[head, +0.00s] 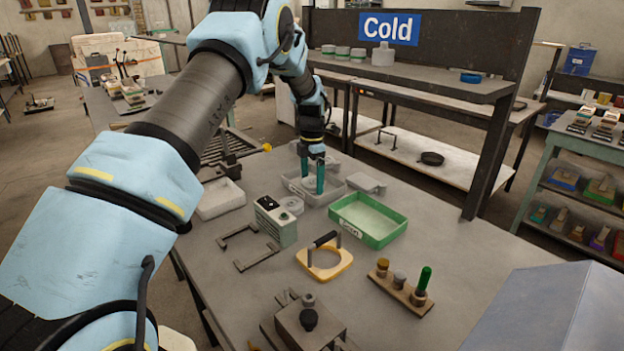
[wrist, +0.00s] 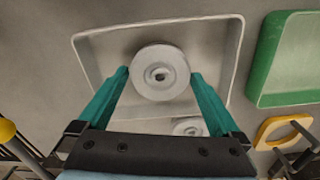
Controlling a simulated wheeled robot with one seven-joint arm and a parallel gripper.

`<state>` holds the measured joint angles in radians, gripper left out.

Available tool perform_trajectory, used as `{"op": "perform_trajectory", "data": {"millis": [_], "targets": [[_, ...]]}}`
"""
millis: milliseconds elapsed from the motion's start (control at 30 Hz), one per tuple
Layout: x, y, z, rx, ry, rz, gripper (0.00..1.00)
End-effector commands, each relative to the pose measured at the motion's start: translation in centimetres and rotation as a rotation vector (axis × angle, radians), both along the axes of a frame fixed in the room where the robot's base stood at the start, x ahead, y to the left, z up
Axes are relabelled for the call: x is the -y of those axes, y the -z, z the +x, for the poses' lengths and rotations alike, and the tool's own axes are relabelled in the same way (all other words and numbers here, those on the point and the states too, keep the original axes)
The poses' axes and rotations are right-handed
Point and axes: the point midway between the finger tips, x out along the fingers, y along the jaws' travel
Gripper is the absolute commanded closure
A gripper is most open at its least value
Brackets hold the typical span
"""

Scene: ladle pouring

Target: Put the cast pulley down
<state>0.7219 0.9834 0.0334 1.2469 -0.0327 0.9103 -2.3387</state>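The cast pulley (wrist: 160,72) is a light grey disc with a raised hub and a dark centre hole. It sits between the fingertips of my gripper (wrist: 160,76), whose teal fingers meet its rim on both sides. In the head view my gripper (head: 312,183) points down into a light grey tray (head: 340,195). In the wrist view the tray (wrist: 90,50) surrounds the pulley. I cannot tell whether the pulley touches the tray floor. A second pale disc (wrist: 188,127), partly hidden by my gripper, lies outside the tray.
A green bin (head: 368,222) stands right of the tray. A grey-green box (head: 276,220) with dark slots stands in front, near black handles (head: 257,258). A yellow-based handled tool (head: 324,262) and a rack of plugs (head: 400,292) are nearer. A "Cold" shelf (head: 420,75) rises behind.

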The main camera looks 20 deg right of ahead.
Motion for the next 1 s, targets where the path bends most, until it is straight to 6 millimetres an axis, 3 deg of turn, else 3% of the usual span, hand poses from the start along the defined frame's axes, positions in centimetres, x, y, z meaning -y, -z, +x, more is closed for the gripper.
{"op": "perform_trajectory", "data": {"millis": [267, 700, 1000], "targets": [[0.1, -2.1, 0.1, 0.003, 0.000, -0.003, 0.00], [0.1, -10.6, 0.0, 0.001, 0.001, -0.002, 0.00], [0.0, -12.4, 0.0, -0.001, 0.000, 0.000, 0.00]]}}
